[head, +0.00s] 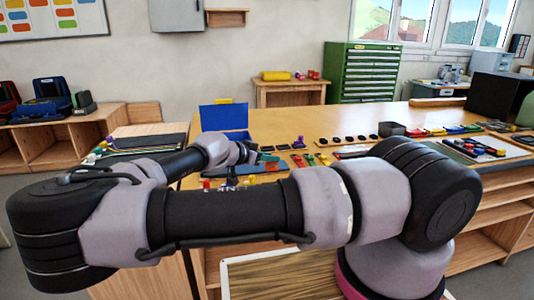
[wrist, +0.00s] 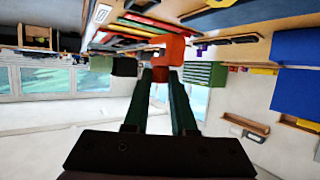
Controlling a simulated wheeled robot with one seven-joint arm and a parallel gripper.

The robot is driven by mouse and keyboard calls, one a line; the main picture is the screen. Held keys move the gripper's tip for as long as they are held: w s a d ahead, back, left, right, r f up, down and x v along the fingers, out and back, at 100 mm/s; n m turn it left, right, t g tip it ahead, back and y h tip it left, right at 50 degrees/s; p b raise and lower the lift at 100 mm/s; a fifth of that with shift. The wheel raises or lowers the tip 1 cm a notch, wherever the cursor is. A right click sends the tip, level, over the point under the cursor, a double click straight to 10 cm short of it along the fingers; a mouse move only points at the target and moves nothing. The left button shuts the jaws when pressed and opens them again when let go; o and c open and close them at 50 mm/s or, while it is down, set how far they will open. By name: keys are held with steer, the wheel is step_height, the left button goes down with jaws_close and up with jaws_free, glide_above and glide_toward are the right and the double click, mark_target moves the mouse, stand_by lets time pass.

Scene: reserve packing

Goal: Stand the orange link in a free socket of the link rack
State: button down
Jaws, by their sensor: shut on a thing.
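The orange link (wrist: 170,50), a hooked, block-like piece, is between the fingertips of my gripper (wrist: 160,76) in the wrist view. The gripper is shut on it, and the link sticks out beyond the fingertips. In the head view my gripper (head: 246,153) is small and dark above the near left part of the table, partly behind my own arm. The link cannot be made out there. I cannot pick out the link rack or its sockets with certainty; my forearm hides part of the near table edge.
The wooden table (head: 290,125) carries an open blue box (head: 225,118) at the left, a row of small black pieces (head: 350,139), and coloured tools (head: 440,131) at the right. A green drawer cabinet (head: 362,72) stands behind. The table's middle back is clear.

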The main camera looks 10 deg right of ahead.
steer(key=shift+s+f, duration=0.1)
steer(key=shift+f, duration=2.7)
steer(key=shift+f, duration=0.7)
steer(key=c, duration=0.7)
jaws_free()
steer(key=shift+o, duration=0.2)
